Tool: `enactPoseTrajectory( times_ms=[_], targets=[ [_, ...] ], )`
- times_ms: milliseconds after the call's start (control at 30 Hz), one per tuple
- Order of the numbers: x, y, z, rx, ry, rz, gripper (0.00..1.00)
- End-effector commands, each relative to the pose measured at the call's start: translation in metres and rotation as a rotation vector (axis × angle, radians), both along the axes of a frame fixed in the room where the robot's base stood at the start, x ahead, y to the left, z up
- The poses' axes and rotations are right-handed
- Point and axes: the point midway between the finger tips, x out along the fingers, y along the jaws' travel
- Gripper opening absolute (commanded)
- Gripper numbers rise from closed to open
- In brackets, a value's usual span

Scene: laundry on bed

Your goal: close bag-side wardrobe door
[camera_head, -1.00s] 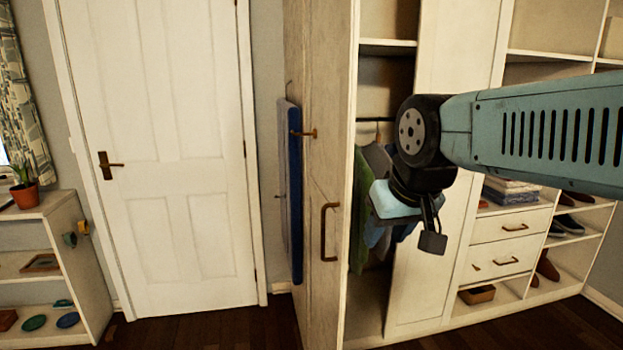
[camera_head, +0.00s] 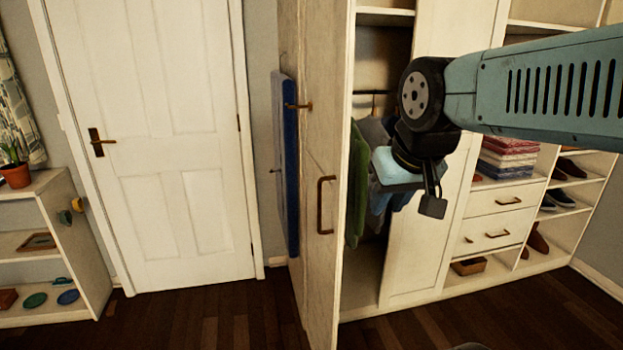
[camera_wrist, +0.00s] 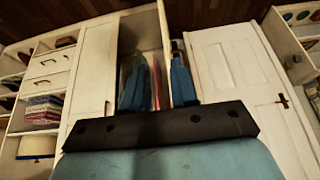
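The open wardrobe door (camera_head: 323,260) is a cream panel at the left end of the wardrobe, swung out toward me and seen nearly edge-on. It has a brown bar handle (camera_head: 321,205). My gripper (camera_head: 398,205) is right of the door, in front of the open bay, apart from the handle. In the wrist view, which is upside down, two blue fingers of my gripper (camera_wrist: 158,80) appear spread with nothing between them. The fingers are mostly hidden in the head view.
Clothes (camera_head: 360,180) hang inside the open bay. Shelves, drawers (camera_head: 495,217) and folded laundry (camera_head: 508,158) are at right. A white room door (camera_head: 160,140) and a low shelf (camera_head: 85,250) are at left. The dark wood floor (camera_head: 220,315) in front is clear.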

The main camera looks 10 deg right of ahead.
Motion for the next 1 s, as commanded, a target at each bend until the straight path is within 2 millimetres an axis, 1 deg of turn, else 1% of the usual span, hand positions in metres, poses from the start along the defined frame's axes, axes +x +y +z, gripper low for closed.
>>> enactPoseTrajectory(
  times_ms=[33, 167, 267, 467, 633, 833, 1000],
  targets=[
    [0.006, 0.001, 0.000, 0.008, 0.018, -0.007, 0.22],
    [0.026, 0.003, -0.002, 0.031, 0.080, -0.047, 0.10],
    [0.046, 0.006, -0.005, 0.042, 0.133, -0.089, 0.00],
    [0.085, 0.017, -0.014, 0.034, 0.230, -0.183, 0.00],
    [0.119, 0.031, -0.027, 0.000, 0.296, -0.272, 0.00],
    [0.156, 0.053, -0.046, -0.070, 0.344, -0.381, 0.00],
    [0.186, 0.076, -0.065, -0.149, 0.356, -0.474, 0.00]
  ],
)
